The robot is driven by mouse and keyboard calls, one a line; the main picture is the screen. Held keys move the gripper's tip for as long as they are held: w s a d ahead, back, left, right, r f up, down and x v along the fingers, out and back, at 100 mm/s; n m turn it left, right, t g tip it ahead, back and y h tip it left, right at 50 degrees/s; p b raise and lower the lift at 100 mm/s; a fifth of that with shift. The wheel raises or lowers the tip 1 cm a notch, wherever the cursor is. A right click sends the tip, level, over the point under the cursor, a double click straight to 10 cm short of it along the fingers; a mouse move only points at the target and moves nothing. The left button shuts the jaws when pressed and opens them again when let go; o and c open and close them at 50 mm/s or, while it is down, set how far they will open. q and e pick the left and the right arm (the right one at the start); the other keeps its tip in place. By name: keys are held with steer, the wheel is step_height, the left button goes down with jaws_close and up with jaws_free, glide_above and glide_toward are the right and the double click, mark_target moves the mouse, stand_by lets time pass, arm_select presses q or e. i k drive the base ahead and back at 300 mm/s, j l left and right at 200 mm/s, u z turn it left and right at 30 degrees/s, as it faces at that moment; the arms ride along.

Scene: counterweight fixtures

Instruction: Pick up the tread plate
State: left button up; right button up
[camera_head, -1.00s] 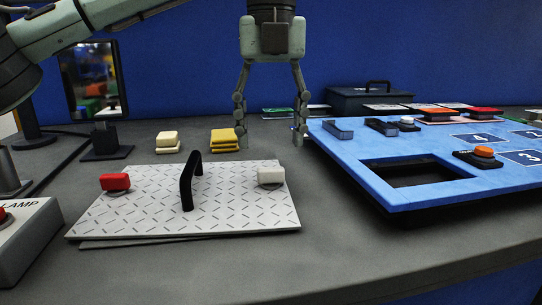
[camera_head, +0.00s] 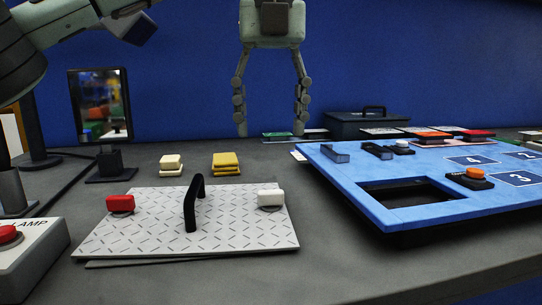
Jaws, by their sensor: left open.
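The tread plate (camera_head: 155,231) is a grey, diamond-patterned plate lying on the grey table at the front left. A black arched handle (camera_head: 191,204) stands up from its middle. A red block (camera_head: 120,204) sits at its left side and a white block (camera_head: 270,197) at its right side. My left gripper (camera_head: 270,132) hangs above the back of the table, behind and above the plate, fingers pointing down. It is open, with nothing between its fingers. My right gripper is not in view.
A blue board (camera_head: 330,168) with a rectangular opening and several buttons stands at the right. Yellow pads (camera_head: 226,163) and cream pads (camera_head: 171,164) lie behind the plate. A lamp box (camera_head: 36,258) is at the left front. A dark case (camera_head: 370,122) stands at the back.

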mark_target(198, 219)
steer(key=k, duration=1.4)
